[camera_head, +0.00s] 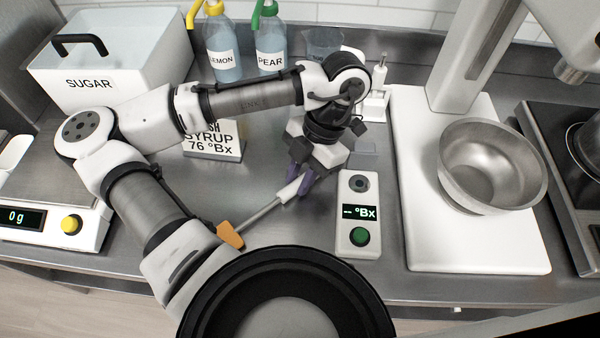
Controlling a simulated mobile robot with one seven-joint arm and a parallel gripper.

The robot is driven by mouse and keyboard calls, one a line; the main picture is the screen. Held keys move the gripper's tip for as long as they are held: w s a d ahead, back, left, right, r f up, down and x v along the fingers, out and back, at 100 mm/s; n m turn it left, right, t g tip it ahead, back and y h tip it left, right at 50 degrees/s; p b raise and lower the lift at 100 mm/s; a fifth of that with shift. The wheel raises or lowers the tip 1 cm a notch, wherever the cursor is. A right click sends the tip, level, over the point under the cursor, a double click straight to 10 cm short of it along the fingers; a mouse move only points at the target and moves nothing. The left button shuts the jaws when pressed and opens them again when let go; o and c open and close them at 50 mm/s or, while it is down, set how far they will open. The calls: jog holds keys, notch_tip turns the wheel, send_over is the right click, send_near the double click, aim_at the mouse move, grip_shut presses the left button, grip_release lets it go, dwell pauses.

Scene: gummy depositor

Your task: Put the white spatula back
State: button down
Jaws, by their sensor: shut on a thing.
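The spatula (262,216) has a white end, a thin grey shaft and an orange end (230,235). It lies slanted over the steel worktop, orange end toward the lower left. My gripper (301,185) points down with its purple fingers shut on the white end. I cannot tell whether the spatula touches the worktop. A small white stand (375,106) is behind my gripper, partly hidden by my arm, with a white upright item in it.
A °Bx meter (357,222) stands just right of my gripper, beside a white base bearing a steel bowl (491,168). The syrup sign (213,140), sugar bin (120,70), scale (55,222), lemon bottle (222,50) and pear bottle (270,48) are left and behind.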

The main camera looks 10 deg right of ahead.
jog(key=shift+f, duration=0.15)
jog(key=c, duration=1.2)
grip_release()
jog(key=shift+o, duration=0.2)
jog(key=v, duration=1.4)
jog(key=shift+a+f, duration=0.1)
